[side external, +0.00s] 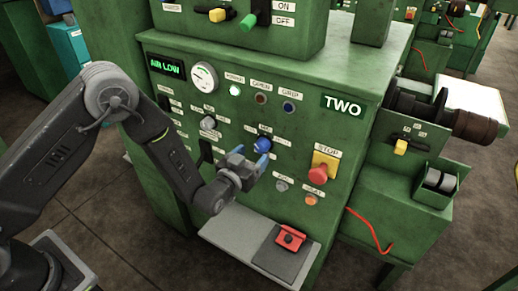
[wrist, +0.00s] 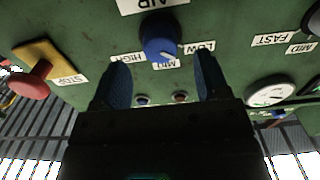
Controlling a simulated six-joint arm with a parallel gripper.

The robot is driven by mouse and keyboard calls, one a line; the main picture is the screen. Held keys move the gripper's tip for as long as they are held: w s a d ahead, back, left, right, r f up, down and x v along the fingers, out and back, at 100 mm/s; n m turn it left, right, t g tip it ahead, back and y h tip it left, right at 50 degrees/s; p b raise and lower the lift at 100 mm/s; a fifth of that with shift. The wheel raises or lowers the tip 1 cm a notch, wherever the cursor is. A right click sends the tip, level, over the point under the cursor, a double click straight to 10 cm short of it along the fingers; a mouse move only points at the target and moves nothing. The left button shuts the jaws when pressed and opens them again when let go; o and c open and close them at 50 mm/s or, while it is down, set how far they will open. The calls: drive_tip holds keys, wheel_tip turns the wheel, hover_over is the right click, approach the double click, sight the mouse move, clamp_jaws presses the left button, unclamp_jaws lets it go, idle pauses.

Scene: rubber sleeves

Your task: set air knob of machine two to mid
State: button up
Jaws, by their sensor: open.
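Machine two is the green machine marked with the TWO plate (side external: 343,106). Its blue air knob (side external: 263,144) is on the front panel and shows at the top of the wrist view (wrist: 158,45). The labels HIGH, MID and LOW surround it, upside down in the wrist view. A white mark on the knob's edge points down and right in that view, between MID and LOW. My gripper (side external: 250,158) is open and empty in front of the panel. In the wrist view its two blue fingertips (wrist: 163,70) are spread, one toward each side of the knob, not closed on it.
The green display (side external: 165,66) reads AIR LOW. The red stop button (side external: 318,172) on its yellow plate is right of the knob. A grey knob (side external: 208,122) and a gauge (side external: 204,77) are to the left. A grey shelf with a red switch (side external: 290,238) is below.

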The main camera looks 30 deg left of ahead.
sight(259, 149)
drive_tip(key=shift+w, duration=2.1)
drive_tip(key=shift+c, duration=0.2)
drive_tip(key=c, duration=0.9)
